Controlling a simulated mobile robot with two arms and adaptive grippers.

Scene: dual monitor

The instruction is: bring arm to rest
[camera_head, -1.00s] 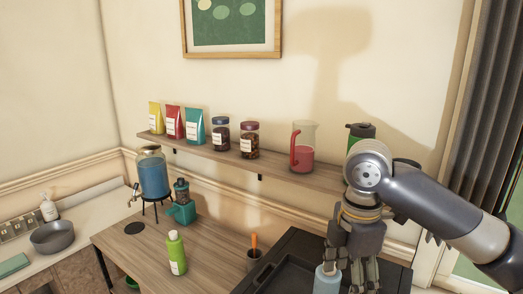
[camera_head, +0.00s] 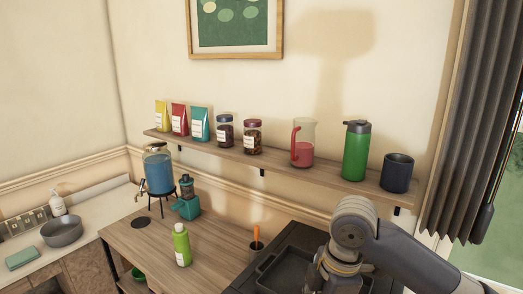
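My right arm comes in from the lower right of the head view, its dark wrist bent down over the black tray area. My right gripper (camera_head: 318,282) shows only in its upper part at the bottom edge; its fingertips and anything between them are cut off by the frame. My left arm and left gripper are not in view.
A wall shelf (camera_head: 280,171) holds several pouches and jars, a pitcher (camera_head: 303,145), a green bottle (camera_head: 355,150) and a dark cup (camera_head: 397,173). Below are a wooden table (camera_head: 215,250), a green squeeze bottle (camera_head: 181,245), a blue dispenser (camera_head: 158,172) and a black tray (camera_head: 275,268).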

